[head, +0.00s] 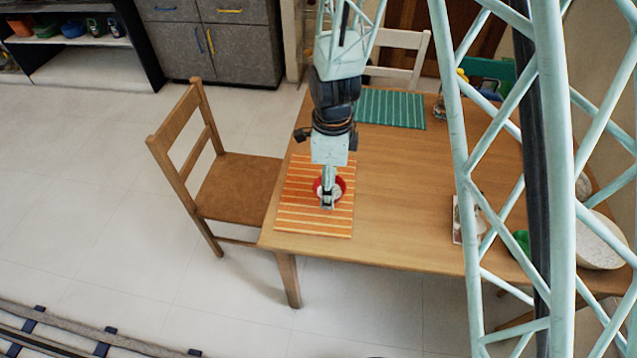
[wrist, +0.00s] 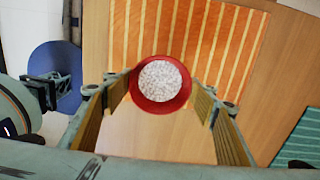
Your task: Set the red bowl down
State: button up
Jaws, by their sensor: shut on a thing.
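The red bowl (head: 342,187) is in my gripper (head: 328,200), over the orange striped placemat (head: 300,217) on the wooden table. In the wrist view the bowl (wrist: 160,107) is between the two fingers of my gripper (wrist: 162,88), which are shut on it from both sides. The bowl is level and holds pale speckled contents (wrist: 160,80). In the wrist view it overlaps the edge of the placemat (wrist: 225,45). I cannot tell whether its base touches the mat. In the head view the gripper hides part of the bowl.
A green striped placemat (head: 392,108) lies at the table's far side. A wooden chair (head: 230,185) stands at the left edge. A pale bowl (head: 600,243) and small items are at the right, partly behind a lattice frame. The middle of the table (head: 405,185) is clear.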

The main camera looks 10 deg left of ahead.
aim_at(318, 183)
jog(key=shift+w+a+f, duration=0.2)
jog(key=shift+w+a, duration=1.45)
jog(key=shift+a, duration=0.05)
jog(key=shift+w, duration=0.1)
jog(key=shift+w+a, duration=0.15)
jog(key=shift+a, duration=0.05)
jog(key=shift+a+f+b, duration=0.1)
jog(key=shift+f+b, duration=0.6)
jog(key=shift+f, duration=1.1)
jog(key=shift+f, duration=0.2)
jog(key=o, duration=0.8)
jog(key=shift+o, duration=0.2)
jog(key=shift+r, duration=0.1)
notch_tip(318, 183, up, 12)
jog(key=p, duration=0.2)
jog(key=shift+r, duration=0.1)
